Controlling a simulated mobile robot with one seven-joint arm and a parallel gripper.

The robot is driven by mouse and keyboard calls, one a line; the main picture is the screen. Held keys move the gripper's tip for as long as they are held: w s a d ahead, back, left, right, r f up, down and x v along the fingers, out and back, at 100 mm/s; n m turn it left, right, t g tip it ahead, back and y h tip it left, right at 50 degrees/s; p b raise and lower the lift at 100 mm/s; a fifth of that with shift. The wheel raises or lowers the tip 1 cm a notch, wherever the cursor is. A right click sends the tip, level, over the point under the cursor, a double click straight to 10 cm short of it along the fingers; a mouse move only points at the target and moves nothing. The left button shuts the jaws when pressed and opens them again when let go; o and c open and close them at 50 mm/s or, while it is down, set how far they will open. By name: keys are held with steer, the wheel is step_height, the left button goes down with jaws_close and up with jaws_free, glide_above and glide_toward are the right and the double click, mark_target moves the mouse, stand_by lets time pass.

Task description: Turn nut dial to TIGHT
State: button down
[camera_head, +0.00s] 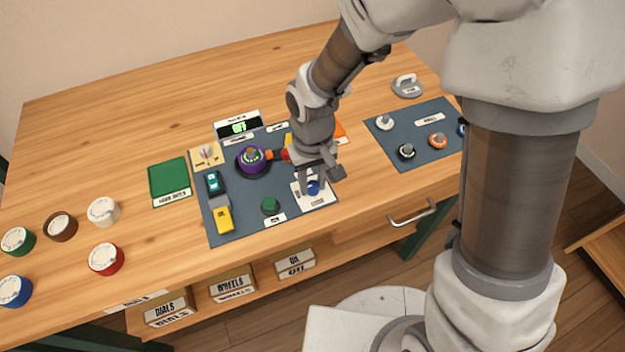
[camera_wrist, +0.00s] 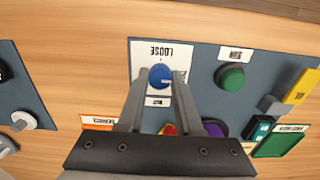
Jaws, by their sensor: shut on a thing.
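The blue nut dial (camera_head: 314,188) sits on a white plate near the front right corner of the middle dark mat. It also shows in the wrist view (camera_wrist: 160,77), with a small white mark on top. The word LOOSE is on the white plate (camera_wrist: 163,50), seen upside down, and a second small label on the other side of the dial is too small to read. My gripper (camera_head: 312,185) reaches down over the plate. In the wrist view its two fingers (camera_wrist: 160,80) stand on either side of the blue dial, shut on it.
A green knob (camera_head: 270,205) stands left of the dial. A purple dial (camera_head: 253,158), a display reading OFF (camera_head: 239,127) and two toy vehicles (camera_head: 219,202) share the mat. A second mat (camera_head: 405,160) with several knobs lies right. Round caps (camera_head: 103,210) stand left.

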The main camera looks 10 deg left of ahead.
mark_target(313, 185)
steer(key=c, duration=0.6)
jaws_free()
steer(key=shift+r, duration=0.1)
step_height(313, 185, up, 17)
steer(key=p, duration=0.3)
steer(key=shift+r+p, duration=0.15)
steer(key=shift+p, duration=0.2)
steer(key=s+d+r+m+t+p, duration=0.1)
steer(key=s+d+r+m+t, duration=0.1)
steer(key=d+r, duration=0.3)
steer(key=s+d+r+m+t+p, duration=0.1)
steer(key=s+d+r+m+p, duration=0.1)
steer(key=d+r, duration=0.3)
steer(key=s+d+r+m+t+p, duration=0.2)
steer(key=s+d+r, duration=0.2)
steer(key=d, duration=0.6)
steer(key=shift+s+d+r+t, duration=0.1)
steer(key=shift+s+r+t, duration=0.15)
steer(key=shift+r, duration=0.25)
